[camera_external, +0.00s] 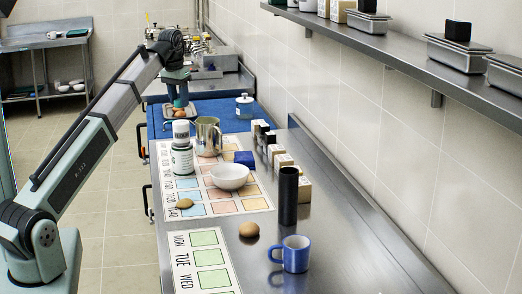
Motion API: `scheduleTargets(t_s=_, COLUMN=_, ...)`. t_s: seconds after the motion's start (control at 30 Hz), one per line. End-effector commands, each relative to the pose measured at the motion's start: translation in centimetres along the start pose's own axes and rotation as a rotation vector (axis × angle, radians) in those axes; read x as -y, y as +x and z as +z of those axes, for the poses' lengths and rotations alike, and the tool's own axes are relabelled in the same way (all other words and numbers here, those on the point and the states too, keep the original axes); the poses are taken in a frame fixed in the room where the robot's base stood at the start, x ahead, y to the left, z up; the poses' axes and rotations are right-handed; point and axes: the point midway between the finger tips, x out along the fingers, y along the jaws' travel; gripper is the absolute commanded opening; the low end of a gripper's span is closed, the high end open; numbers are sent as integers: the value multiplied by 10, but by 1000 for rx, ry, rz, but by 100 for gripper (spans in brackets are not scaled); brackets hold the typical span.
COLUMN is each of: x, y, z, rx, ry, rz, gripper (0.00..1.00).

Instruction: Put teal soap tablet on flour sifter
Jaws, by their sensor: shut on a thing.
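My gripper (180,103) is at the far end of the counter, pointing down over the blue mat. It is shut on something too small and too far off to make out. A small brownish thing (179,112) shows right at the fingertips; I cannot tell whether it is held or lies below. I cannot pick out the teal soap tablet for certain. A shiny metal cup-like vessel with a side handle, which looks like the flour sifter (208,136), stands upright nearer the camera, to the right of my gripper and apart from it.
A white bottle (182,158), a white bowl (230,177) and a blue block (245,158) stand near the vessel. Small boxes (283,162) and a black cylinder (288,196) line the right. A brown egg-like thing (249,230) and a blue mug (294,254) are in front.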

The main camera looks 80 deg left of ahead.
Motion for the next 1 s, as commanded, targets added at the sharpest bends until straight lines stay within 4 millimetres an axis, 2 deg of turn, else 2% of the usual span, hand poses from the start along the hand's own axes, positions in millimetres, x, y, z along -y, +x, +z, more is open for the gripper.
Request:
scheduleTargets(t_s=0.03, x=0, y=8, z=2, rx=1, ry=0, rz=0, gripper=12)
scheduleTargets(t_s=0.27, x=0, y=23, z=4, rx=0, ry=-1, rz=0, gripper=12)
scheduleTargets(t_s=0.5, x=0, y=50, z=8, rx=0, ry=-1, rz=0, gripper=12)
scheduleTargets(t_s=0.9, x=0, y=54, z=8, rx=0, ry=-1, rz=0, gripper=12)
scheduleTargets(t_s=0.93, x=0, y=54, z=8, rx=-1, ry=-1, rz=0, gripper=42)
scheduleTargets(t_s=1.0, x=0, y=54, z=8, rx=-1, ry=-1, rz=0, gripper=49)
